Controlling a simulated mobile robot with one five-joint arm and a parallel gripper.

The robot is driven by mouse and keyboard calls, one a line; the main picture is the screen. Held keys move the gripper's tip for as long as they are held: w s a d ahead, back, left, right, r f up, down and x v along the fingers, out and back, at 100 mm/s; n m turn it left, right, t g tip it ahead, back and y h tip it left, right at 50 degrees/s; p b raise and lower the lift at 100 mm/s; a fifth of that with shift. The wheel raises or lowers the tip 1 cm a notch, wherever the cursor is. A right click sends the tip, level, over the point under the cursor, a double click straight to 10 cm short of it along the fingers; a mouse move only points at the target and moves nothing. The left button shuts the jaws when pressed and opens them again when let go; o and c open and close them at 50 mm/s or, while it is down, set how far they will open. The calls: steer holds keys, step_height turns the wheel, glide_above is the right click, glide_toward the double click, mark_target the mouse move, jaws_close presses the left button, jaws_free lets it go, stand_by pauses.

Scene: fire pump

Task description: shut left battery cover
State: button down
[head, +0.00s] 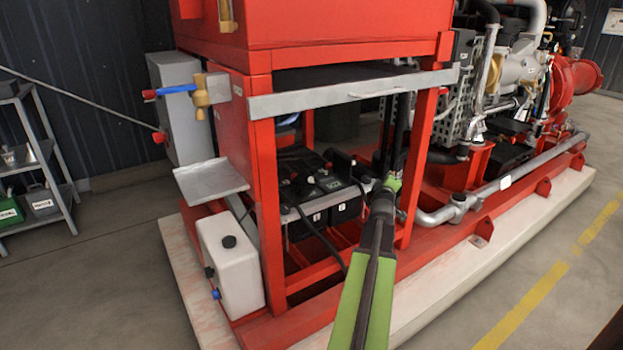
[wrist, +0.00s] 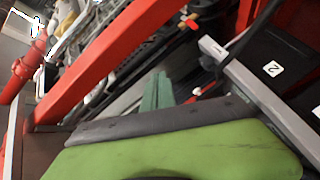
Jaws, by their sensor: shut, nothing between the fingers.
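Two black batteries stand side by side inside the red frame in the head view, the left battery (head: 308,222) and the right battery (head: 346,209), each with a small white label. Dark parts and cables crowd their tops, so I cannot tell how the left cover stands. My gripper (head: 391,183) is shut and empty, to the right of the batteries by the red upright. In the wrist view, my gripper's green fingertips (wrist: 158,90) are close together. The battery labelled 2 (wrist: 278,60) is at the right there, apart from the fingers. The left battery is not clearly visible there.
A red front upright (head: 422,165) and a grey rail (head: 350,90) bound the opening. A grey bar (wrist: 262,95) runs along the battery front in the wrist view. A white tank (head: 230,262) stands at the left. The floor at right is clear.

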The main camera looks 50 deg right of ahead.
steer(key=w+a+f+n+t+y, duration=0.2)
steer(key=w+a+f+y, duration=0.2)
steer(key=w+a+f, duration=0.1)
steer(key=t+y+p, duration=0.3)
steer(key=t+y, duration=0.1)
steer(key=t, duration=0.3)
glide_toward(310, 178)
steer(key=s+a+r, duration=0.2)
steer(key=a+r, duration=0.2)
steer(key=r, duration=0.2)
steer(key=shift+n, duration=0.3)
steer(key=w+d+f+b, duration=0.1)
steer(key=w+d, duration=0.1)
steer(key=w, duration=0.1)
steer(key=w+d+f+b, duration=0.3)
steer(key=w+f+b, duration=0.1)
steer(key=w, duration=0.1)
steer(key=shift+w+d+f, duration=0.2)
steer(key=shift+w+d, duration=0.1)
steer(key=shift+d, duration=0.1)
steer(key=shift+s+d+f, duration=0.1)
steer(key=shift+d+f, duration=0.2)
steer(key=shift+f, duration=0.05)
steer(key=shift+r, duration=0.1)
steer(key=shift+s, duration=0.15)
